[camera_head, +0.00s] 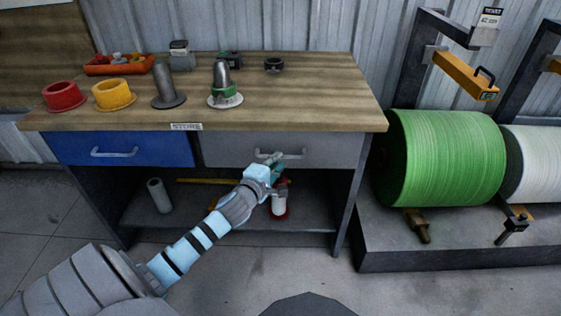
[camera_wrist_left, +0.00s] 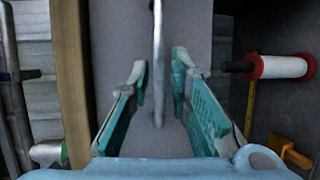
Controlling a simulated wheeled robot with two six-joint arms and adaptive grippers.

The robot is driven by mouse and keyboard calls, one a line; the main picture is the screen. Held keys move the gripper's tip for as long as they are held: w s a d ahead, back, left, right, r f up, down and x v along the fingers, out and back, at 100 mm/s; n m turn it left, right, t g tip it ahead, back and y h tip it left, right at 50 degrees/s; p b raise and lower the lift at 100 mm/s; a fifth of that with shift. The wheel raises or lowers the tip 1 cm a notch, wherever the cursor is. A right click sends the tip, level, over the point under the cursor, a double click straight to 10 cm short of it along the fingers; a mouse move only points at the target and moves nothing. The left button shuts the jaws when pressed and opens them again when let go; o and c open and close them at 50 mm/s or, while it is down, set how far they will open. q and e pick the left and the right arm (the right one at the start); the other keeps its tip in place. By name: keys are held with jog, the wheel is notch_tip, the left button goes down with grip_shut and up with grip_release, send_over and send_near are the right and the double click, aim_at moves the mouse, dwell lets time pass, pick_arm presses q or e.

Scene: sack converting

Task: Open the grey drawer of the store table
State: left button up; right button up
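The grey drawer (camera_head: 335,150) is on the right half of the store table (camera_head: 330,122), its front looking flush with the table. My left gripper (camera_head: 270,160) is at the drawer's bar handle (camera_head: 295,155), partly covering it. In the left wrist view my left gripper (camera_wrist_left: 159,85) has its two teal-padded fingers spread. The handle (camera_wrist_left: 158,50) runs upright in that picture between the fingers, with a gap on both sides. The grey drawer front (camera_wrist_left: 120,30) lies behind it. My right gripper is not in view.
A blue drawer (camera_head: 70,150) sits left of the grey one. Red (camera_head: 64,97) and yellow (camera_head: 113,95) rings and cones stand on the table. The shelf (camera_head: 235,215) below holds a white roll (camera_head: 159,196). A large green roll (camera_head: 445,158) stands at right.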

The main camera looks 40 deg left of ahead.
pick_arm(q)
jog(key=shift+b+x, duration=0.35)
jog(key=shift+x, duration=1.55)
jog(key=shift+c, duration=0.6)
grip_shut()
